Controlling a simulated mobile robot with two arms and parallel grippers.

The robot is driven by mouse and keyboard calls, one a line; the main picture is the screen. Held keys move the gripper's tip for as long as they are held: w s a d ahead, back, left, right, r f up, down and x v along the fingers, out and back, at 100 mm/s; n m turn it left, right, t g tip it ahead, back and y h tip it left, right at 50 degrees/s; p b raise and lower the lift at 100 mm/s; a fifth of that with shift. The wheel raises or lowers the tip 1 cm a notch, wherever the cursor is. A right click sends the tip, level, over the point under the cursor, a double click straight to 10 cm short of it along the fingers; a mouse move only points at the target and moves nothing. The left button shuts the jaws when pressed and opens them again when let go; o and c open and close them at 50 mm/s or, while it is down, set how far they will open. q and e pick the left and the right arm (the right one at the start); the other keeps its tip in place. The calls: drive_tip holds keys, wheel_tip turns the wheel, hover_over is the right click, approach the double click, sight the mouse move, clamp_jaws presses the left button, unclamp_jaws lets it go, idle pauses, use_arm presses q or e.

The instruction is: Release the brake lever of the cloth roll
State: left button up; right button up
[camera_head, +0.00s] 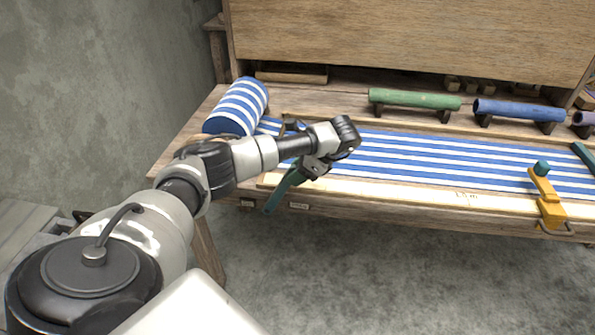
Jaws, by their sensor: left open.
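The cloth roll (246,98), wound in blue and white stripes, lies at the left end of the wooden loom. A dark teal lever (278,197) slants down over the loom's front edge, right of the roll; it looks like the brake lever. My left gripper (308,168) is open at the upper end of this lever. The wrist hides part of it, and I cannot tell whether the lever lies between the fingers or touches them. My right gripper is not in view.
Striped cloth (430,153) stretches right along the loom. A yellow bracket with a teal knob (546,200) stands at the front right. Green (415,98) and blue (520,110) rollers lie behind the cloth. The floor in front is clear.

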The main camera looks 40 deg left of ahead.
use_arm(q)
drive_tip(key=shift+r, duration=0.1)
drive_tip(key=shift+w+d+r, duration=0.1)
drive_tip(key=shift+d+r, duration=0.05)
drive_tip(key=shift+r, duration=0.1)
drive_tip(key=p+v, duration=0.3)
drive_tip(key=v, duration=0.7)
drive_tip(key=shift+p, duration=0.3)
drive_tip(key=shift+w+d+f, duration=0.1)
